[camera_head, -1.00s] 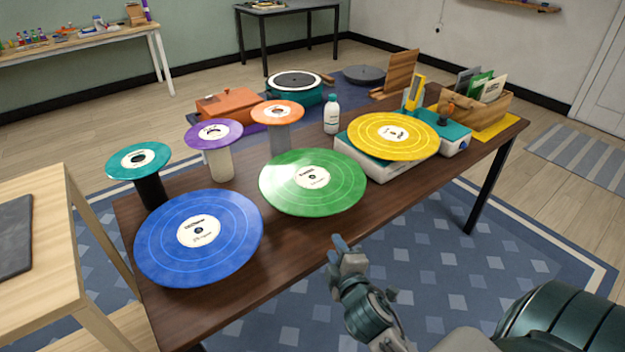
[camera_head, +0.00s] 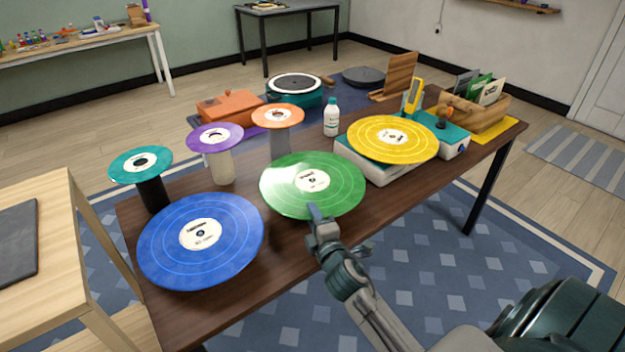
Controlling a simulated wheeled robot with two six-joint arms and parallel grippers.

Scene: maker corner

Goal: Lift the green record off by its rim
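The green record (camera_head: 325,178), with a white label, lies roughly level at the middle of the dark wooden table (camera_head: 255,290). What holds it up is hidden beneath it. My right gripper (camera_head: 315,212) comes in from the lower right, and its blue fingertip overlaps the record's near rim in the picture. I cannot tell whether it touches the rim, or how far apart the fingers are. My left gripper is not in view.
A large blue record (camera_head: 165,245) is close on the left. A yellow record (camera_head: 375,140) lies on a turntable at the right. Behind are small teal (camera_head: 125,168), purple (camera_head: 205,146) and orange (camera_head: 265,121) discs on posts, and a white bottle (camera_head: 331,122).

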